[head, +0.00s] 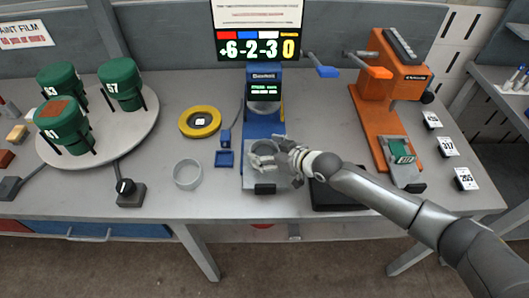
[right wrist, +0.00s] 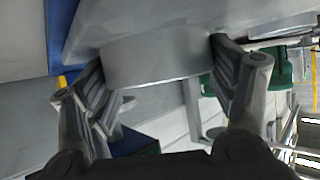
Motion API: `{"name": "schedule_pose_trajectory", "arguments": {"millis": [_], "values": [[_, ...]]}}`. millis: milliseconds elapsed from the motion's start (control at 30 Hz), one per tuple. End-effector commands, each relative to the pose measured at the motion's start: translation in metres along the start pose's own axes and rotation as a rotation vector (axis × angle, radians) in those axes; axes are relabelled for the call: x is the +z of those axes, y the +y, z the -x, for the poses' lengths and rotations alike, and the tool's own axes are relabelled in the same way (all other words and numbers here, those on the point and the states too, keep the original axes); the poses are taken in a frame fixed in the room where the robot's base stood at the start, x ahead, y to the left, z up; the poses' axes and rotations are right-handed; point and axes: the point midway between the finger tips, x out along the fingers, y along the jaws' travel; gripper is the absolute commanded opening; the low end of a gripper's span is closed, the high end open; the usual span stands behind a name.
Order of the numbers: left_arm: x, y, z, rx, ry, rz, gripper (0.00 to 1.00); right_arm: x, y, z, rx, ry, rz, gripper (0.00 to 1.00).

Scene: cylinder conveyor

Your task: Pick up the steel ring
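A grey steel ring (head: 264,149) is at the front plate of the blue press-like device (head: 264,122), partly hidden by my right gripper. My right gripper (head: 266,157) reaches in from the right with its fingers on both sides of this ring. In the right wrist view the ring (right wrist: 158,57) fills the space between the fingertips (right wrist: 157,58), and both fingers appear to touch its wall. I cannot tell if it is clear of the plate. A second grey ring (head: 187,174) lies on the table to the left. My left gripper is not in view.
A yellow ring (head: 200,122) lies behind the loose grey ring. A round turntable (head: 130,133) with green containers is at the left. An orange press (head: 388,95) stands at the right, with number cards beside it. A black pad (head: 335,194) lies under my right arm.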

Motion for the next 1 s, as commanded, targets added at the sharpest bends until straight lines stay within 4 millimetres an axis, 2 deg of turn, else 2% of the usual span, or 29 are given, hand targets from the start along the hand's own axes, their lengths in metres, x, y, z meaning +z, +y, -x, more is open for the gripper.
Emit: {"name": "schedule_pose_trajectory", "arguments": {"millis": [33,100,500,733,1000], "values": [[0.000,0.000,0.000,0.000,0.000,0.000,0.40,0.000,0.000,0.000,0.000,0.000,0.000,0.60],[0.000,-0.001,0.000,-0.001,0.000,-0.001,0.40,0.000,0.000,0.000,0.000,0.000,0.000,0.51],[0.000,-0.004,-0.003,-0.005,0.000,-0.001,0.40,-0.005,0.000,0.002,0.000,0.002,0.001,0.51],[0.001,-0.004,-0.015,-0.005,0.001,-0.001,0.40,-0.027,0.000,0.014,-0.001,0.007,0.003,0.51],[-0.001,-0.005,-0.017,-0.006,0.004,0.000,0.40,-0.058,-0.034,0.051,-0.003,0.007,0.001,0.51]]}}
